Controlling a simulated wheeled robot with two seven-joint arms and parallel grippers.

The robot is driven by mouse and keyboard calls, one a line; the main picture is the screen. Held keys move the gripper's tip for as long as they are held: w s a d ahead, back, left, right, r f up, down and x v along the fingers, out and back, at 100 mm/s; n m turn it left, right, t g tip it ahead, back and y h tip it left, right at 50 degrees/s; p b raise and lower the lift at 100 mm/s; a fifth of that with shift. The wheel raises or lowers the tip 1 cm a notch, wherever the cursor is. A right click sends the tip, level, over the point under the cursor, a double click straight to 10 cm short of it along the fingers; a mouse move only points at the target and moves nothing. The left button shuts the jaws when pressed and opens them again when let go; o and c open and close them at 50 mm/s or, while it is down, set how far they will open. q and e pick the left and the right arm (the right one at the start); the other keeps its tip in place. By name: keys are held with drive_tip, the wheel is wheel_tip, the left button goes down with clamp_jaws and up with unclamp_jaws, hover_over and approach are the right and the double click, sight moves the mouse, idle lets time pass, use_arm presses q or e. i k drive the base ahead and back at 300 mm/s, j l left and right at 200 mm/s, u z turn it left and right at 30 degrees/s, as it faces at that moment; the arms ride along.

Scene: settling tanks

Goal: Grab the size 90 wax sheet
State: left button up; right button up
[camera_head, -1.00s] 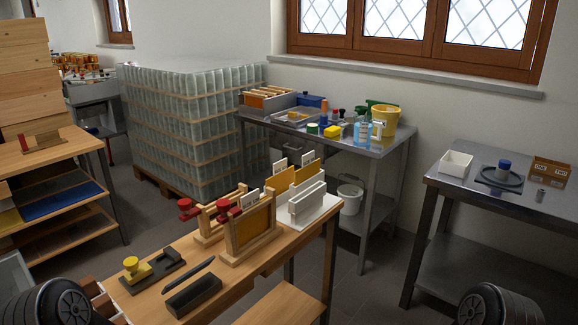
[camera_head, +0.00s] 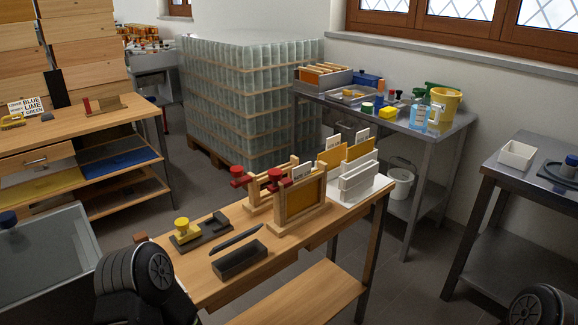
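Yellow wax sheets (camera_head: 358,165) stand upright in a white slotted rack (camera_head: 372,188) at the right end of the wooden bench. White label cards (camera_head: 361,136) stick up above them; their writing is too small to read, so I cannot tell which is size 90. A wooden frame holding a yellow-brown sheet (camera_head: 306,196) stands in a wooden holder left of the rack. Neither gripper is in view; only dark rounded parts of my arms show at the bottom left and bottom right corner.
The wooden bench (camera_head: 215,290) also bears a yellow-knobbed tool (camera_head: 185,232), a dark block (camera_head: 238,259) and red-knobbed clamps (camera_head: 238,173). Behind are a steel table (camera_head: 440,128) and a pallet of glass jars (camera_head: 245,100). A grey tank (camera_head: 45,265) stands at left.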

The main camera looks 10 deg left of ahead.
sight(364, 146)
drive_tip(key=l+u, duration=0.1)
drive_tip(key=u, duration=0.3)
drive_tip(key=i+l+u, duration=0.1)
drive_tip(key=u, duration=0.3)
drive_tip(key=l+u, duration=0.2)
drive_tip(key=u, duration=0.2)
drive_tip(key=l+u, duration=0.15)
drive_tip(key=u, duration=0.2)
drive_tip(key=k+l+u, duration=0.15)
drive_tip(key=l, duration=0.3)
drive_tip(key=l+u, duration=0.15)
drive_tip(key=l, duration=0.3)
drive_tip(key=k+l+u, duration=0.15)
drive_tip(key=l, duration=0.25)
drive_tip(key=k+l+u, duration=0.15)
drive_tip(key=l, duration=0.3)
drive_tip(key=k+l+u, duration=0.15)
drive_tip(key=l, duration=0.2)
